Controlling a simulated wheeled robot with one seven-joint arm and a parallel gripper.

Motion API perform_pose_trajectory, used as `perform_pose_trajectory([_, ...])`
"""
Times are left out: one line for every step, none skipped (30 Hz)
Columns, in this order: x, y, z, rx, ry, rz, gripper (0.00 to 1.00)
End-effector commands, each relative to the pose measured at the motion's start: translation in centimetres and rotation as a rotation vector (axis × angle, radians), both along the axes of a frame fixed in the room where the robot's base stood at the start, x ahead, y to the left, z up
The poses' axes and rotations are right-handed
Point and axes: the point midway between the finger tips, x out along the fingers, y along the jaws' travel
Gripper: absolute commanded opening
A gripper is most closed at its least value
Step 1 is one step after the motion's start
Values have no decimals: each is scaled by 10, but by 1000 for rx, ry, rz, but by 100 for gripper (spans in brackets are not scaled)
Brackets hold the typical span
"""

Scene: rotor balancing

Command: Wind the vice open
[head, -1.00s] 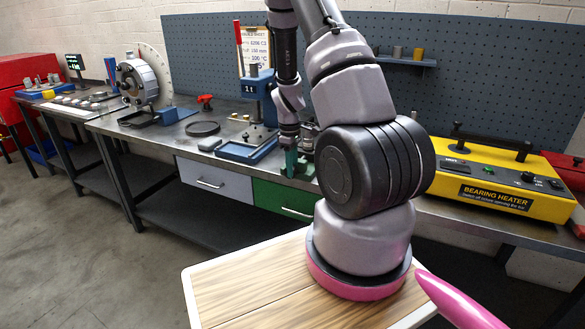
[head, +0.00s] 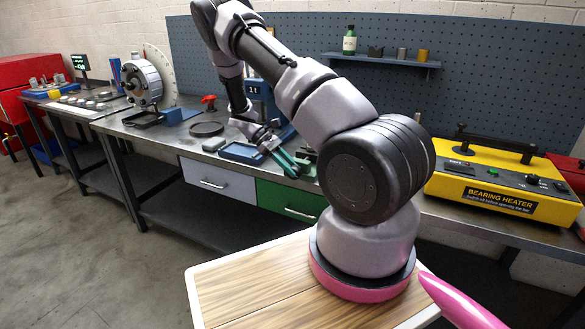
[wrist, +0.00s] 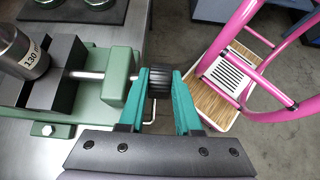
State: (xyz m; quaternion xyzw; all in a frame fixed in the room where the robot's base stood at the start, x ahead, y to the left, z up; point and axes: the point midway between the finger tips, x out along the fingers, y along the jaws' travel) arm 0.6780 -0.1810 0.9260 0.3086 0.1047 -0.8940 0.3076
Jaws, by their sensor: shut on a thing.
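The green vice (wrist: 118,78) fills the left of the wrist view, with dark jaw blocks (wrist: 52,85) and a bright screw rod. A metal cylinder marked 130 (wrist: 28,58) sits at the jaws; whether it is pinched there I cannot tell. At the vice's outer end is a black ribbed knob (wrist: 159,84) with a thin bent bar below. My gripper (wrist: 160,74) is shut on this knob, one teal finger on each side. In the head view my gripper (head: 288,165) is tilted at the bench's front edge, and the vice (head: 307,158) is partly hidden behind my arm.
A blue press (head: 258,92) stands behind my gripper, partly hidden by my arm. A black round plate (head: 206,129) lies left on the bench. The yellow bearing heater (head: 500,180) is at the right. Open floor lies at the front left.

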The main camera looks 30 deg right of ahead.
Motion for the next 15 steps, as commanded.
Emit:
perform_pose_trajectory([2, 1, -3, -29, 36, 4, 0])
perform_pose_trajectory([3, 1, -3, -47, 58, 4, 0])
perform_pose_trajectory([3, 1, -4, -71, 88, 5, 0])
perform_pose_trajectory([3, 2, -5, -87, 110, 4, 0])
perform_pose_trajectory([3, 2, -5, -105, 132, 5, 0])
perform_pose_trajectory([4, 3, -6, -127, 162, 4, 0])
perform_pose_trajectory([4, 3, -6, -145, 182, 4, 0])
perform_pose_trajectory([4, 3, -7, -160, 204, 4, 0])
perform_pose_trajectory([5, 3, -7, -181, 230, 3, 0])
perform_pose_trajectory([5, 3, -7, -197, 251, 4, 0])
perform_pose_trajectory([5, 3, -8, -212, 270, 3, 0])
perform_pose_trajectory([5, 3, -8, -231, 294, 2, 0])
perform_pose_trajectory([5, 4, -9, -244, 312, 3, 0])
perform_pose_trajectory([5, 4, -9, -257, 328, 2, 0])
perform_pose_trajectory([5, 4, -10, -274, 350, 3, 0])
